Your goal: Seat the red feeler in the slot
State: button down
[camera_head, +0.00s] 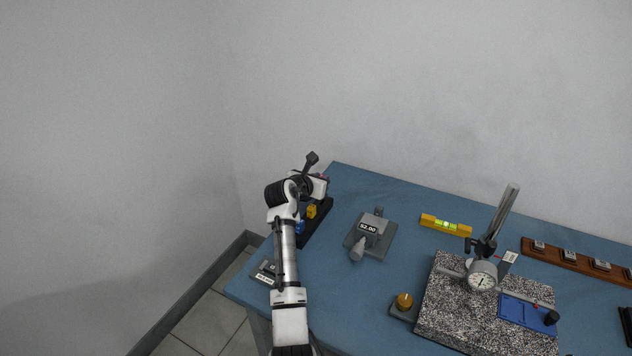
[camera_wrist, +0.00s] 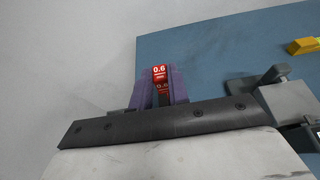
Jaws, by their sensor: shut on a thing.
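The red feeler (camera_wrist: 160,72), marked 0.6, stands between the two purple fingers of my gripper (camera_wrist: 162,93) in the wrist view. My gripper is shut on it. In the head view my gripper (camera_head: 321,184) is over the far end of a black rack (camera_head: 322,228), and only a small bit of red shows there. A yellow piece (camera_head: 312,211) and a blue piece (camera_head: 300,226) stand in the rack nearer the front. The feeler's lower end and the slot are hidden, so I cannot tell whether it is in the slot.
A grey device (camera_head: 372,226) reading 52.00 or similar stands right of the rack. A small labelled plate (camera_head: 264,273) lies near the table's left edge.

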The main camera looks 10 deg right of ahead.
dwell(0.3)
jog(key=shift+f+b, duration=0.8)
jog(key=shift+f, duration=2.05)
jog(key=shift+f, duration=0.15)
jog(key=c, duration=1.3)
grip_release()
jog(key=c, duration=0.5)
